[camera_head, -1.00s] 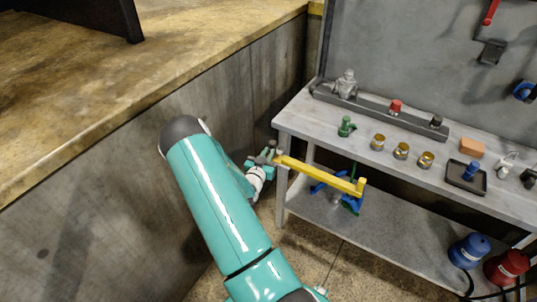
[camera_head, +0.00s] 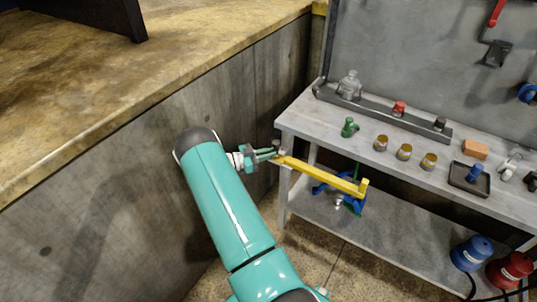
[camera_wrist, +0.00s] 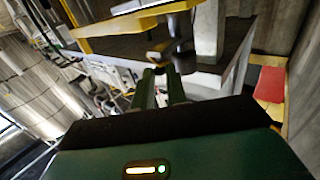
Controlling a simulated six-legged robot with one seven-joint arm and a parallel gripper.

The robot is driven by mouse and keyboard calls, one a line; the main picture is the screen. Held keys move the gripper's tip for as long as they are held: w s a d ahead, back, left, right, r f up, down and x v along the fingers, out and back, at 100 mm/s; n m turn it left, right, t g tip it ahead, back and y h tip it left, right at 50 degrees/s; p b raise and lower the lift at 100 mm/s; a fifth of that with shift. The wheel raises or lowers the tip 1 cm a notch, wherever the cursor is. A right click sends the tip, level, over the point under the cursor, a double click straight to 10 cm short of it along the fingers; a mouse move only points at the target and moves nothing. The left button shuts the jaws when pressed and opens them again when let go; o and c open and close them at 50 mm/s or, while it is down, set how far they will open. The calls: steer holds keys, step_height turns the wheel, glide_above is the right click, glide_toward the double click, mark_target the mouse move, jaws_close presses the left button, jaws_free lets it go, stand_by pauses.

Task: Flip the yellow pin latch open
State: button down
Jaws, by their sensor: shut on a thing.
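The yellow pin latch (camera_head: 322,174) is a long yellow bar with a short upright end at the right. It sticks out at the left front corner of the grey workbench. My gripper (camera_head: 279,153) is at the bar's left end, reaching in from the left. In the wrist view the yellow bar (camera_wrist: 125,24) crosses the top, and my gripper's green fingers (camera_wrist: 160,72) are closed around a small part by a dark pivot-like piece (camera_wrist: 178,40). The exact grip on the latch is partly hidden.
The grey workbench (camera_head: 330,122) carries a green piece (camera_head: 349,128), several brass cups and a dark tray (camera_head: 456,182). Blue (camera_head: 470,253) and red (camera_head: 510,268) canisters stand at the lower right. A concrete wall (camera_head: 110,180) lies close on the left.

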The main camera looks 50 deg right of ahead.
steer(key=shift+m+g+y, duration=0.5)
steer(key=shift+g, duration=0.2)
steer(key=c, duration=1.5)
jaws_free()
steer(key=shift+r, duration=0.1)
steer(key=shift+o, duration=0.2)
